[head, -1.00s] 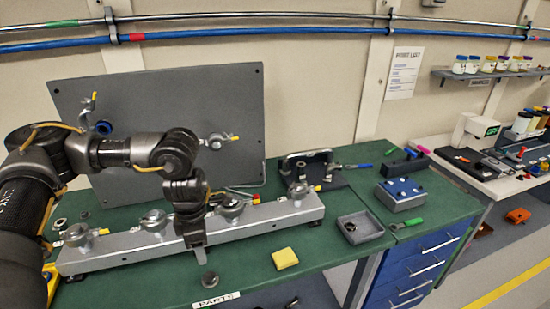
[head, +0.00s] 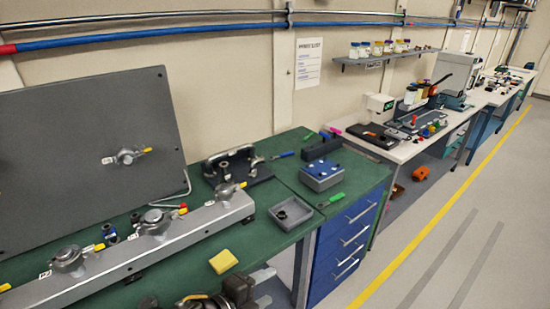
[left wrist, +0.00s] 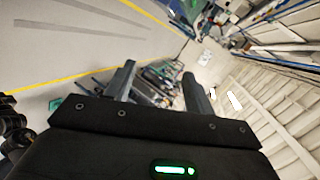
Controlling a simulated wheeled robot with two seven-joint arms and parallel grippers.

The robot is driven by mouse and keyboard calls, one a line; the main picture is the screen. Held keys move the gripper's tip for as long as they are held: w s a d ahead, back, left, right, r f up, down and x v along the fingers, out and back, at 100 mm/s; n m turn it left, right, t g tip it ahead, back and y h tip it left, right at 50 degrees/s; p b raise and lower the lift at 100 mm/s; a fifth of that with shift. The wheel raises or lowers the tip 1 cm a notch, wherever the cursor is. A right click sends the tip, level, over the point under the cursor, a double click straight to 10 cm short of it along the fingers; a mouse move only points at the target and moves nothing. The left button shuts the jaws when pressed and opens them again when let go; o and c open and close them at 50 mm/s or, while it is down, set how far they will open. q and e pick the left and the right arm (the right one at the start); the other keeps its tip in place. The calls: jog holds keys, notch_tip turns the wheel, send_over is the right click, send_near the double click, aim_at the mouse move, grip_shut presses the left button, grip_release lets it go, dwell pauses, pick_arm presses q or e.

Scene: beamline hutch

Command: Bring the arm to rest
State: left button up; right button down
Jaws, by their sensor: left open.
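My left gripper (left wrist: 160,90) shows in the left wrist view with its two dark fingers spread apart and nothing between them. The wrist is tilted, so the floor and the wall appear slanted behind the fingers. In the head view only a dark part of my arm (head: 235,291) shows at the bottom edge, in front of the green bench (head: 262,246). The fingers cannot be made out there. My right gripper is in neither view.
A grey rail with valves (head: 190,229) lies along the bench. A yellow block (head: 223,261), a grey tray (head: 277,224) and a blue-topped box (head: 321,176) are to its right. Blue drawers (head: 345,240) stand under the bench's right end. The floor (head: 450,235) at right is open.

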pick_arm(q)
jog(key=s+a+f+n+g+y, duration=0.3)
jog(key=s+a+f+n+y, duration=0.1)
jog(key=s+a+f+n, duration=0.6)
jog(key=s+a+f+n+g+y, duration=0.2)
jog(key=s+a+f+n+y, duration=0.4)
jog(key=a+n, duration=0.6)
jog(key=s+f+g+h+b, duration=0.1)
jog(key=s+f, duration=0.1)
jog(key=f, duration=1.3)
jog(key=s+f+g+b, duration=0.1)
jog(key=s+f, duration=0.1)
jog(key=f, duration=1.2)
jog(key=s+a+f+g+b, duration=0.1)
jog(key=s+a+f+b, duration=0.1)
jog(key=s+f, duration=1.4)
jog(key=shift+a+f, duration=0.25)
jog(key=shift+a, duration=0.15)
jog(key=shift+c, duration=0.2)
